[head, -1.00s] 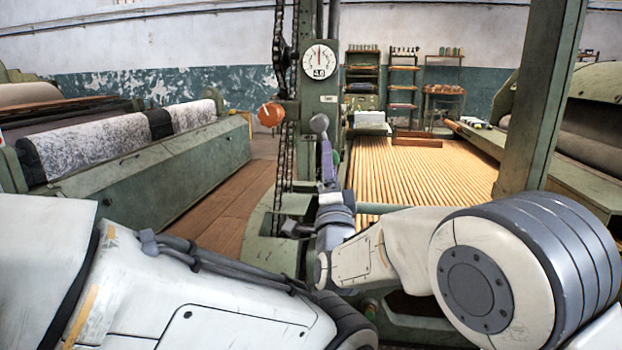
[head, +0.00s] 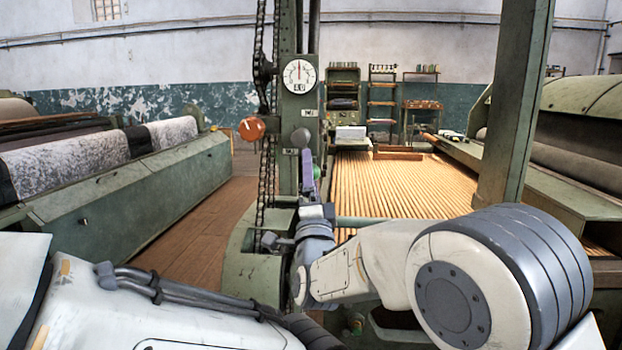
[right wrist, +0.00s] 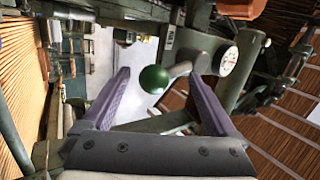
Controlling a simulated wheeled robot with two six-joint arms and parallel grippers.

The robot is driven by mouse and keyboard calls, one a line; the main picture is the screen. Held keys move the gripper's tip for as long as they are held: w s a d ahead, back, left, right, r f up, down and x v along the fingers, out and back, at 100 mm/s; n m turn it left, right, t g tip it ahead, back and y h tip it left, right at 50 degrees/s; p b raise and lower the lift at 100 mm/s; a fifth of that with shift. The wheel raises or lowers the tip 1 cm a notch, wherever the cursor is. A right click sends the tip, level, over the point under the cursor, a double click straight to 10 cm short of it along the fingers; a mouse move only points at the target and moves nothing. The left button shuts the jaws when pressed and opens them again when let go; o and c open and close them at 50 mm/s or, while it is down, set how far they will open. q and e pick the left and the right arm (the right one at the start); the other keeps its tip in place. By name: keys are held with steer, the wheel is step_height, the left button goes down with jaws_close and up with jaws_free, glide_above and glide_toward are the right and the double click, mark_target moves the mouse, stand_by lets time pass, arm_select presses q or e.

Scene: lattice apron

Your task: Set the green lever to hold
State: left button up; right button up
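The green lever shows its round green knob (right wrist: 153,79) in the right wrist view, on a short pale rod that runs right toward the machine post. In the head view only a sliver of the green knob (head: 317,172) shows behind my gripper. My right gripper (right wrist: 158,74) is open, with a purple finger on each side of the knob and a gap on both sides. How deep the knob sits between them is hard to tell. In the head view the right gripper (head: 308,168) is beside the post, below a grey knob. My left gripper is out of view.
The post carries a round dial (head: 299,76), a grey knob (head: 300,137), an orange knob (head: 251,128) and a hanging chain (head: 265,180). Small label plates are too blurred to read. A green upright (head: 515,110) stands right. The wooden floor (head: 195,225) is open at left.

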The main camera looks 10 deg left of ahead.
steer(key=v, duration=1)
steer(key=shift+s, duration=0.2)
steer(key=shift+f, duration=0.1)
